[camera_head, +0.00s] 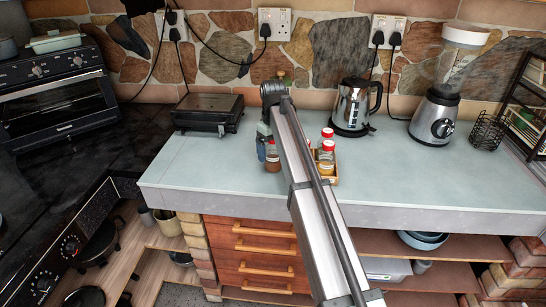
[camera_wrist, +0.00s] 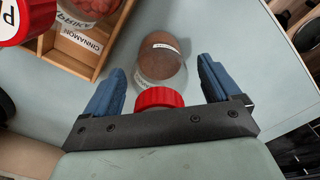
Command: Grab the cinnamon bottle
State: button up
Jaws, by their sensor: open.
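A clear bottle with brown contents and a red cap (camera_wrist: 160,97) stands on the counter, outside the spice tray; in the head view the brown bottle (camera_head: 272,162) is left of my arm. Its label is too small to read. My gripper (camera_wrist: 161,72) is open, with one blue finger on each side of this bottle and gaps showing between. In the head view my gripper is largely hidden behind my arm. A wooden tray (camera_wrist: 83,60) bears a CINNAMON label; it also shows in the head view (camera_head: 335,182).
Several red-capped spice bottles (camera_head: 326,160) stand at the tray, right of my arm. A black grill (camera_head: 208,112) is at the back left, a kettle (camera_head: 352,107) and a blender (camera_head: 436,117) at the back right. The counter (camera_head: 420,180) is clear at the right front.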

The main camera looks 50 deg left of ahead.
jog(key=shift+f, duration=0.3)
jog(key=c, duration=1.2)
